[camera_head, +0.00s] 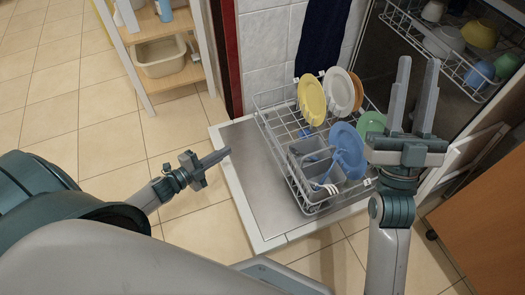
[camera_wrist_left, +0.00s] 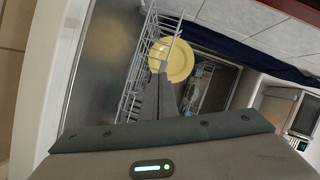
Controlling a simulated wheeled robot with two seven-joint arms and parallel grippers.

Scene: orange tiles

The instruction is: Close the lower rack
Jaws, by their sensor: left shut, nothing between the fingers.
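The lower rack (camera_head: 262,101) is a grey wire rack, pulled out over the open dishwasher door (camera_head: 245,160). It holds a yellow plate (camera_head: 311,99), a white plate (camera_head: 338,90), blue dishes (camera_head: 347,150) and a grey cutlery basket (camera_head: 310,170). My left gripper (camera_head: 226,154) is shut and empty, over the door's left part, to the left of the rack and apart from it. In the left wrist view, the rack (camera_wrist_left: 135,85) and yellow plate (camera_wrist_left: 180,60) lie beyond its fingers. My right gripper (camera_head: 415,90) is open and empty, pointing up, at the rack's right side and partly hiding it.
The upper rack (camera_head: 425,40) with bowls and cups shows inside the dishwasher at the upper right. A shelf with a beige basin (camera_head: 160,58) stands at the upper left. A dark cloth (camera_head: 322,38) hangs behind the rack. An orange-brown panel (camera_head: 480,220) is at the right. The tiled floor at left is clear.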

